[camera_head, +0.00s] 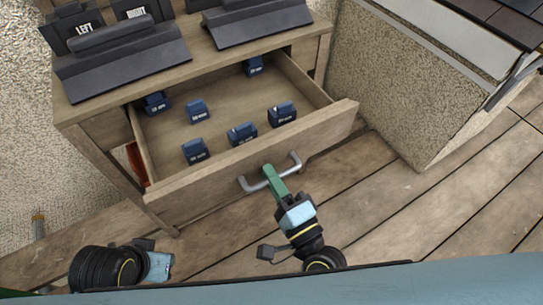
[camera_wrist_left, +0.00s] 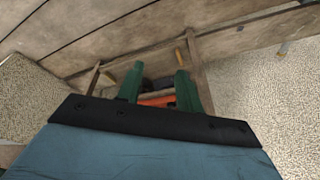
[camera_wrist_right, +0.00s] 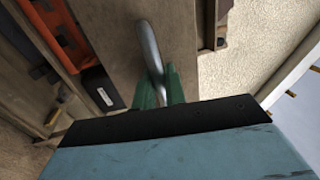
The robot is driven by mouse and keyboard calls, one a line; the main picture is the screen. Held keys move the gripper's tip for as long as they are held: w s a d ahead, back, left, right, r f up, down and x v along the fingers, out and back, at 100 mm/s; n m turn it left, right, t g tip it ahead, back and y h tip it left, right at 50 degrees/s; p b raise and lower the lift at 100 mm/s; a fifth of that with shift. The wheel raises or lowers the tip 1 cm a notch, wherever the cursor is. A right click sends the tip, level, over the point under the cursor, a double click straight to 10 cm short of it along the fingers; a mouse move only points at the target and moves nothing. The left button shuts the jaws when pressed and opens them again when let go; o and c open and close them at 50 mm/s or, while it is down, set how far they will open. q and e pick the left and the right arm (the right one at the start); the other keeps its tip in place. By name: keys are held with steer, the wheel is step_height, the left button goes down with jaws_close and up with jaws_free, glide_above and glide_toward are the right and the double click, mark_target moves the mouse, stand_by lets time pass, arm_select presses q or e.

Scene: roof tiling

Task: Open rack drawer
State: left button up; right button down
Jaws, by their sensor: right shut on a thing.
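The wooden rack drawer (camera_head: 250,149) is pulled out from the rack (camera_head: 180,86), and its inside shows. Several small dark blue labelled blocks (camera_head: 196,111) stand in it. A grey metal bar handle (camera_head: 254,186) is on the drawer front; it also shows in the right wrist view (camera_wrist_right: 149,45). My right gripper (camera_head: 272,175) has its green fingers shut on the handle. My left gripper shows in the left wrist view with its green fingers (camera_wrist_left: 158,84) spread apart and nothing between them. In the head view the left wrist is at the lower left, away from the drawer.
Dark grey roof pieces (camera_head: 125,55) lie on the rack top near LEFT and RIGHT labels. A rough stone-textured block (camera_head: 400,85) stands close on the right. An orange-red object (camera_head: 136,163) is under the drawer's left side. The plank floor (camera_head: 385,215) is clear at front right.

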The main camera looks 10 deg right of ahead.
arm_select(q)
steer(key=shift+w+f, duration=0.15)
steer(key=shift+f, duration=0.25)
arm_select(e)
steer(key=shift+v, duration=0.85)
steer(key=shift+r, duration=0.15)
steer(key=c, duration=1.8)
jaws_free()
arm_select(q)
steer(key=shift+r, duration=0.15)
